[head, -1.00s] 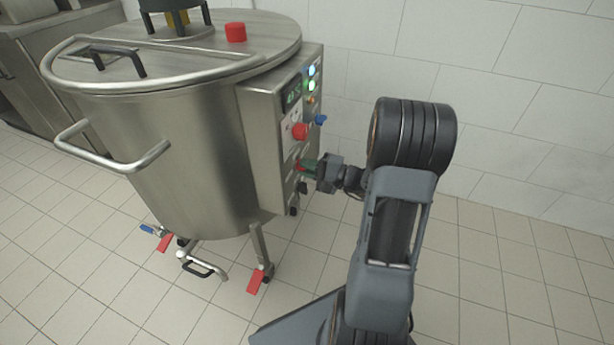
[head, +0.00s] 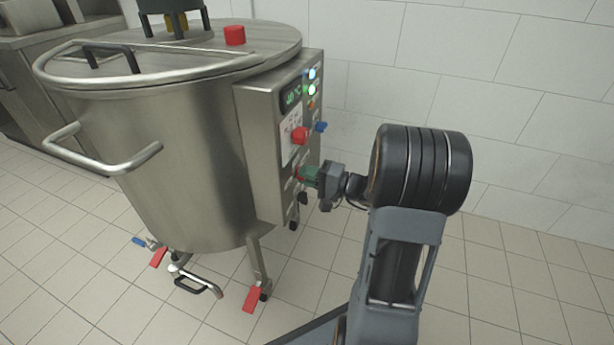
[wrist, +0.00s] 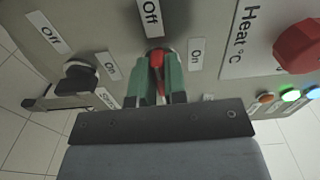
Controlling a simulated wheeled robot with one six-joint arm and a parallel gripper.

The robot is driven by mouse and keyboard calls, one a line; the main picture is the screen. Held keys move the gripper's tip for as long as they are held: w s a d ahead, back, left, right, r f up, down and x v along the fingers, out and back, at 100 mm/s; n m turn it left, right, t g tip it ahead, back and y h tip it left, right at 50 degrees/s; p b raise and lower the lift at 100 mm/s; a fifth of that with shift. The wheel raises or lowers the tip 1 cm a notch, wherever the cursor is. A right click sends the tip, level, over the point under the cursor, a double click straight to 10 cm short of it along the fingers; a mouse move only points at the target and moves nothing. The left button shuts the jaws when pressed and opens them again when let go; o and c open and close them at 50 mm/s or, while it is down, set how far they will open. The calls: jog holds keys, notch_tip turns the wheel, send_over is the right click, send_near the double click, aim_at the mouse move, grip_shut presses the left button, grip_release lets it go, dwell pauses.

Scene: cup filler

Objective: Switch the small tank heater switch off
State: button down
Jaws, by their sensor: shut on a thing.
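The small tank (head: 178,150) is a steel vessel with a control box (head: 262,150) on its right side. My gripper (wrist: 158,74) has green fingers and is shut on a red switch (wrist: 155,56) on the box face. The red switch sits between the fingers under an "Off" label (wrist: 151,18), with "On" labels to both sides. The fingers hide part of the switch, so its exact angle is hard to tell. In the head view, my gripper (head: 310,176) reaches the box face from the right, below the red knob.
A large red knob (wrist: 302,46) by the "Heat °C" label and lit indicators (wrist: 290,95) are to the right in the wrist view. A black switch (wrist: 78,80) is to the left. Red-handled valves hang below the tank. A tiled wall (head: 480,70) stands behind.

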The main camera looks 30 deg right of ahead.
jog(key=c, duration=1.2)
grip_release()
jog(key=shift+o, duration=0.2)
jog(key=p+v, duration=0.3)
jog(key=v, duration=1.1)
jog(key=shift+a, duration=0.1)
